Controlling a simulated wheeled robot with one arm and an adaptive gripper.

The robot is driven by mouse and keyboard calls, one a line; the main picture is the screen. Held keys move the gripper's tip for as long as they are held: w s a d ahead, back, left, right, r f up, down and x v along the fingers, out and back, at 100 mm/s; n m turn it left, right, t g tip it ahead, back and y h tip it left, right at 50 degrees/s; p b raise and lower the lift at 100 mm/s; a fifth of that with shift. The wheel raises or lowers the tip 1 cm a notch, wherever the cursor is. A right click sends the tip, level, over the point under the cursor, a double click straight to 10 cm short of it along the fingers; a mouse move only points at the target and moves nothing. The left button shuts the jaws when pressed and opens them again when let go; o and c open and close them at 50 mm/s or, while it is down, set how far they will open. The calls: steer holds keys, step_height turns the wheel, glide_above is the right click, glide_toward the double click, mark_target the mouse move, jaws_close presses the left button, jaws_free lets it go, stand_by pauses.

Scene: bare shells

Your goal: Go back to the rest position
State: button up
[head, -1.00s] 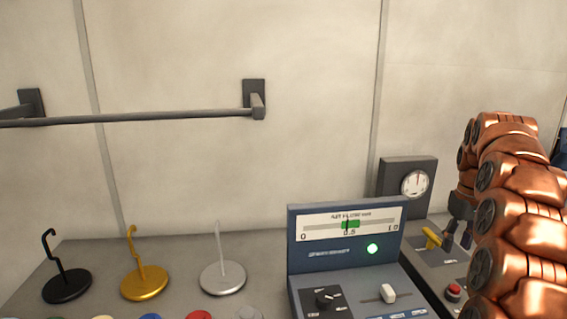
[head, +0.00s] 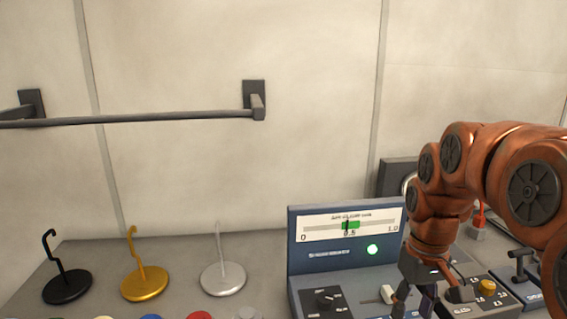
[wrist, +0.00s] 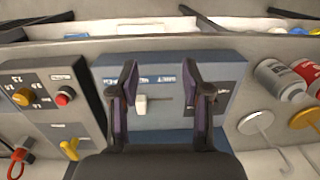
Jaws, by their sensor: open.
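My gripper (head: 415,300) hangs low at the right in the head view, over the right part of a blue console (head: 345,249). In the wrist view my gripper (wrist: 160,80) shows two separated fingers, with nothing held between them. The console's white slider knob (wrist: 140,105) appears between the fingers in the wrist view; whether a finger touches it I cannot tell. In the head view the slider knob (head: 387,293) is just left of the fingers. The console's gauge has a green band near 0.5, and its green lamp (head: 372,249) is lit.
Black (head: 67,285), gold (head: 145,282) and silver (head: 223,278) hook stands are on the bench at left. A wall rail (head: 150,116) runs above them. A panel with a yellow knob (head: 487,286) is right of the console. My arm partly hides a dial box (head: 393,172).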

steer(key=s+a+f+m, duration=0.1)
steer(key=s+f, duration=0.3)
steer(key=s, duration=0.6)
steer(key=s+a+f, duration=0.4)
steer(key=s, duration=0.6)
steer(key=shift+s+f+m+g, duration=0.2)
steer(key=shift+s+m+g, duration=0.05)
steer(key=shift+m+g, duration=0.15)
